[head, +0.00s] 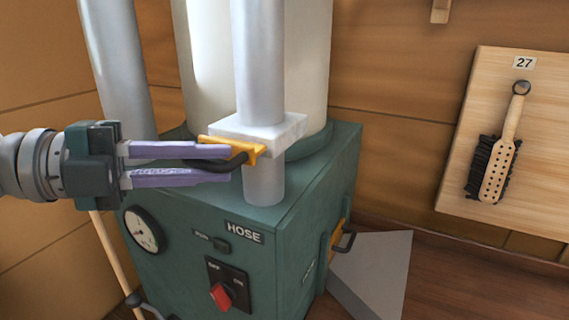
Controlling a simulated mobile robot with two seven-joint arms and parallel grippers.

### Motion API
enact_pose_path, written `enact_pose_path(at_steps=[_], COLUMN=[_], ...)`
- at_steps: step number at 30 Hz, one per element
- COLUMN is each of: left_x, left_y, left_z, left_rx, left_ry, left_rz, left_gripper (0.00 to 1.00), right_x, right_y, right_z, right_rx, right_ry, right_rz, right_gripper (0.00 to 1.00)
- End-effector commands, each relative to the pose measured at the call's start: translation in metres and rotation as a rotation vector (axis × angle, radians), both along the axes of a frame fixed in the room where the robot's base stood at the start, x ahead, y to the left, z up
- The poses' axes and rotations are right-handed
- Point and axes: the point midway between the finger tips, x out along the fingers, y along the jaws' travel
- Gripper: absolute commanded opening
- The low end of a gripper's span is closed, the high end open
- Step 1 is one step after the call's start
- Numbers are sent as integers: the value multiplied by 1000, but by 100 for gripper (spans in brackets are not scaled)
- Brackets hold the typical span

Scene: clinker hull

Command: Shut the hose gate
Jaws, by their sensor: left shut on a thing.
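The hose gate is a yellow plate (222,143) with a black handle, set at a white block (277,131) around the grey vertical hose pipe (259,60). The yellow plate sticks out on the block's left side. My left gripper (226,165) comes in from the left, with its two pale purple fingers above and below the black handle (238,164). It is shut on the handle. The fingers hide part of the handle, and how far the plate reaches inside the block is hidden. My right gripper is not in view.
The green machine (290,240) is labelled HOSE and has a gauge (142,229) and red switch (220,296). A second yellow part (338,240) with a black handle is on its right side, above a grey sloped plate (378,270). A brush (498,150) hangs on a wooden board (540,130).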

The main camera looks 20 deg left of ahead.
Motion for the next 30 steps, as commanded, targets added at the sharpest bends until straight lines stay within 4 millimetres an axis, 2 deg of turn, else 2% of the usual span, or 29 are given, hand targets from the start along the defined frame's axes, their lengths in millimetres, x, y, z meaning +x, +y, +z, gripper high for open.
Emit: enact_pose_path(at_steps=[1, 11, 12, 18, 26, 30], left_x=[2, 5, 5, 5, 4, -3], left_y=[1, 2, 2, 1, 1, 10], left_z=[-6, -5, -5, -3, -2, -3], left_rx=[12, 9, 10, 6, 3, 5], left_ry=[7, 7, 8, 5, 3, 5], left_rz=[2, 9, 8, 5, 3, 3], left_gripper=[0, 0, 21, 44, 45, 45], right_x=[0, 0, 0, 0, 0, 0], right_y=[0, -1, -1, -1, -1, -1], right_z=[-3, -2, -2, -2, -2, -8], right_rx=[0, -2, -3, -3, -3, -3], right_ry=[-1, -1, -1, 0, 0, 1], right_rz=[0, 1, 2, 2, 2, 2], right_gripper=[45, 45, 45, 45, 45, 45])
